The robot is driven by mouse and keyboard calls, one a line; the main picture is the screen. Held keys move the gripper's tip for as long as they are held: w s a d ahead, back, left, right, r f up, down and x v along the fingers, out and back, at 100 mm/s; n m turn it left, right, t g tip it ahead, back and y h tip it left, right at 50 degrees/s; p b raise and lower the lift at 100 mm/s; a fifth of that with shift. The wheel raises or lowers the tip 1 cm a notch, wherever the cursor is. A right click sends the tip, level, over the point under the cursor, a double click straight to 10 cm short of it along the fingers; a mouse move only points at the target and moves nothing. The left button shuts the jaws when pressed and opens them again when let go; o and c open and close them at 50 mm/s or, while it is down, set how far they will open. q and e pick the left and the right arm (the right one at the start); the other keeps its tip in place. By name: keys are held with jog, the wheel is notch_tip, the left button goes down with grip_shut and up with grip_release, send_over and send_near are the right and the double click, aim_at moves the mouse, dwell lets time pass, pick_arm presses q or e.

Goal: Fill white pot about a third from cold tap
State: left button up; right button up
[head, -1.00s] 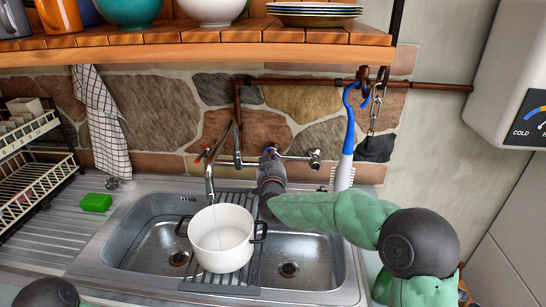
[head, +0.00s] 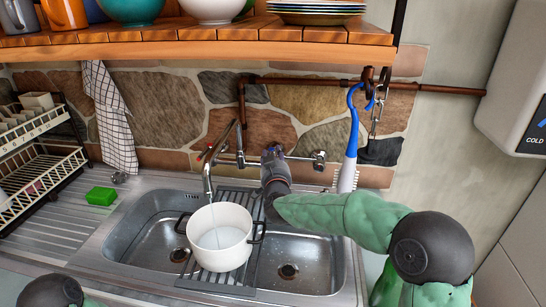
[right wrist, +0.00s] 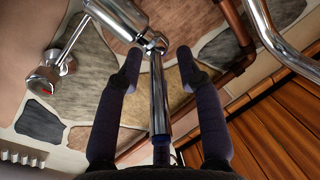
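The white pot (head: 222,254) with dark handles stands upright on the grey rack (head: 243,277) across the sink, under the chrome tap's spout (head: 207,178). A thin pale line, seemingly water, runs from the spout into the pot; the exact level is hard to read. My right gripper (head: 272,153) is at the right-hand part of the tap. In the right wrist view its fingers (right wrist: 158,68) are apart on either side of a chrome lever (right wrist: 159,95), with gaps on both sides. A small blue mark (right wrist: 162,142) shows near the lever's end. My left gripper is out of view.
A wooden shelf (head: 200,53) with bowls and plates hangs above the tap. A blue and white brush (head: 350,150) hangs close to my right gripper. A green sponge (head: 101,196) lies on the drainer, with a dish rack (head: 40,180) farther left. The right basin (head: 310,280) is empty.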

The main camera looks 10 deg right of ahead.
jog(key=s+a, duration=0.2)
jog(key=s, duration=0.9)
jog(key=shift+s, duration=0.35)
dwell(6.5)
